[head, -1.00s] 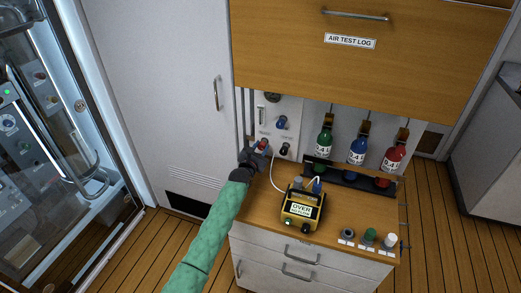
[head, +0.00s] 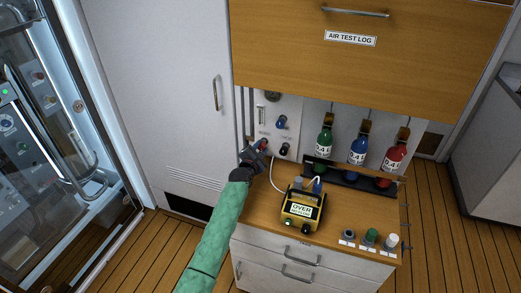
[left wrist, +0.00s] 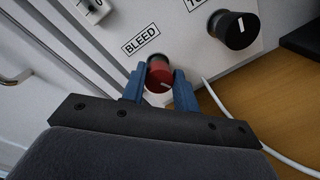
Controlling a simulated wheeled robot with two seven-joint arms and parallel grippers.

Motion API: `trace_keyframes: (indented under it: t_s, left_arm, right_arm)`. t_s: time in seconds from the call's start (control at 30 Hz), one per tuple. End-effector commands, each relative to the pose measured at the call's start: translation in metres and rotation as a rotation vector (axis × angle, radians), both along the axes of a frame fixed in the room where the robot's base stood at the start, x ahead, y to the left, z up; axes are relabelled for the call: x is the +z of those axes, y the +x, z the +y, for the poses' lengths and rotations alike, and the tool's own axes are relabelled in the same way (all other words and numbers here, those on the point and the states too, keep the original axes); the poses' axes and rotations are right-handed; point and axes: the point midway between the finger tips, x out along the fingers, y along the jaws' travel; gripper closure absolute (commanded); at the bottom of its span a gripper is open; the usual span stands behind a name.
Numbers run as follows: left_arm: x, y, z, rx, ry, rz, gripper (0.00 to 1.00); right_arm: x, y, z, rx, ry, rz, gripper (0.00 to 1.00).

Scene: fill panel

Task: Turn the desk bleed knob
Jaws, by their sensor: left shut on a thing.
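The bleed knob (left wrist: 160,78) is red with a pale pointer line, on a white panel (left wrist: 190,52) under a label reading BLEED (left wrist: 141,39). In the head view the red knob (head: 263,142) shows at the lower left of the panel. My left gripper (left wrist: 161,90) has its two blue fingers on either side of the knob and is shut on it. In the head view the left gripper (head: 259,150) reaches the panel above the desk's left end. My right gripper is not in view.
A black knob (left wrist: 235,28) sits to the right of the bleed knob. A yellow device (head: 302,209) with a white hose stands on the desk (head: 262,196). Green, blue and red bottles (head: 357,149) stand at the back. A drawer front (head: 365,60) overhangs the panel.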

Motion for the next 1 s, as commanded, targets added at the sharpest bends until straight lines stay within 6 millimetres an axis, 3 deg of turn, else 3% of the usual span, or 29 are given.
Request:
trace_keyframes:
  t_s: [0.33, 0.37, 0.47, 0.87, 1.0]
  left_arm:
    - [0.001, 0.0, 0.001, 0.001, 0.002, -0.001, 0.93]
    - [0.001, 0.0, 0.001, 0.001, 0.002, -0.001, 0.68]
    - [0.001, 0.0, 0.001, 0.001, 0.002, -0.001, 0.49]
    - [-0.002, -0.006, 0.002, 0.001, 0.0, 0.001, 0.49]
    - [-0.002, -0.021, 0.008, 0.001, -0.001, 0.0, 0.49]
  right_arm:
    - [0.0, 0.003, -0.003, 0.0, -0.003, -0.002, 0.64]
    - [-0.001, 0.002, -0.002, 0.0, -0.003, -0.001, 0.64]
    - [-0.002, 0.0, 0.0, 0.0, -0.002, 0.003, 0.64]
    - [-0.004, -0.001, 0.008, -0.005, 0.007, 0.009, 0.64]
    - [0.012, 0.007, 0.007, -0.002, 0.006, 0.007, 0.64]
